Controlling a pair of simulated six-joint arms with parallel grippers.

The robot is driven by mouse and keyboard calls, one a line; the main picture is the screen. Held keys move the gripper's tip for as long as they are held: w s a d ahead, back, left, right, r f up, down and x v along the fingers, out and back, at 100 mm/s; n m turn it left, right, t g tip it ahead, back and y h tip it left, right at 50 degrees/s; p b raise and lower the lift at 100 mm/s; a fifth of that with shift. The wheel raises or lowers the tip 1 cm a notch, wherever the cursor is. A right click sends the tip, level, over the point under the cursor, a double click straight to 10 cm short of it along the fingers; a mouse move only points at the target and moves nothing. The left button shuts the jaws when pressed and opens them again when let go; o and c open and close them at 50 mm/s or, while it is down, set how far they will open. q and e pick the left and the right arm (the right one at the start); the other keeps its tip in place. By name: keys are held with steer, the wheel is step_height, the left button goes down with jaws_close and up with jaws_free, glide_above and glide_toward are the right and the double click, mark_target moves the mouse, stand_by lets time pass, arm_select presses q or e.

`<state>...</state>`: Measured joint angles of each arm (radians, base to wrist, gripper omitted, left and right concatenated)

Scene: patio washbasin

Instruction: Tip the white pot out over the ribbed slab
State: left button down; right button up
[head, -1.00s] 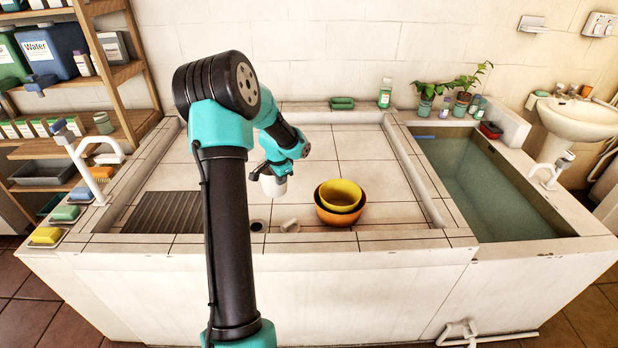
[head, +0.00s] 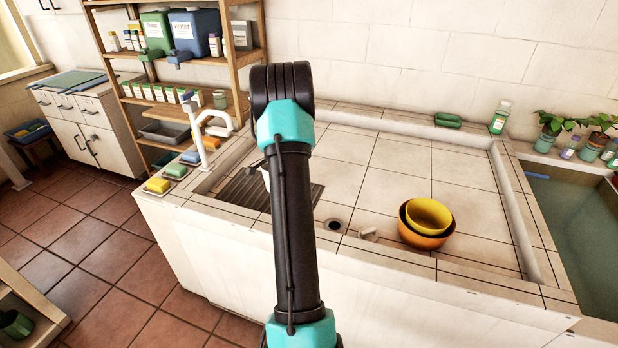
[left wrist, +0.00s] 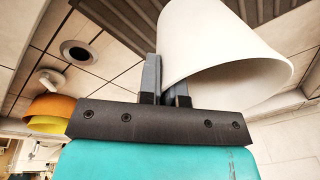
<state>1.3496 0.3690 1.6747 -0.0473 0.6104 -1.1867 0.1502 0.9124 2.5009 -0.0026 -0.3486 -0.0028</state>
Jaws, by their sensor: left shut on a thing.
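The white pot (left wrist: 225,45) is held by my left gripper (left wrist: 166,80), whose fingers are shut on its wall in the left wrist view. Its wide rim faces the lower right of that view; I cannot make out any contents. The dark ribbed slab (left wrist: 112,22) lies behind the pot there. In the head view the ribbed slab (head: 238,192) is set in the left end of the tiled basin, partly behind my left arm. Only a white sliver of the pot (head: 265,180) shows beside the arm, over the slab; the gripper is mostly hidden. My right gripper is not in view.
A drain hole (head: 333,225) and a small white object (head: 368,234) lie right of the slab. A yellow bowl (head: 428,214) sits in an orange bowl (head: 424,238). A white tap (head: 205,130) and soaps (head: 175,171) line the left edge.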

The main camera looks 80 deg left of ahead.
arm_select(q)
steer(key=s, duration=0.3)
steer(key=shift+s+a+r, duration=0.2)
steer(key=shift+s+a, duration=0.1)
steer(key=shift+a, duration=0.1)
steer(key=shift+f, duration=0.15)
steer(key=f+g+y, duration=0.1)
steer(key=f+g, duration=0.1)
steer(key=g, duration=0.3)
steer(key=w+f+g+y, duration=0.1)
steer(key=f+g, duration=0.2)
steer(key=g, duration=0.2)
steer(key=f+m+g+y, duration=0.1)
steer(key=f+g, duration=0.2)
steer(key=g, duration=0.3)
steer(key=shift+w+d, duration=0.15)
steer(key=shift+w, duration=0.15)
steer(key=shift+w+d+f+m+g+y, duration=0.15)
steer(key=shift+w+g+y, duration=0.1)
steer(key=shift+g, duration=0.45)
steer(key=shift+w+a+f+m+g+y, duration=0.15)
steer(key=shift+w+g, duration=0.1)
steer(key=shift+g, duration=0.45)
steer(key=shift+w+d+f+m+g+y, duration=0.1)
steer(key=shift+w+g+y, duration=0.15)
steer(key=shift+g, duration=0.45)
steer(key=shift+r, duration=0.1)
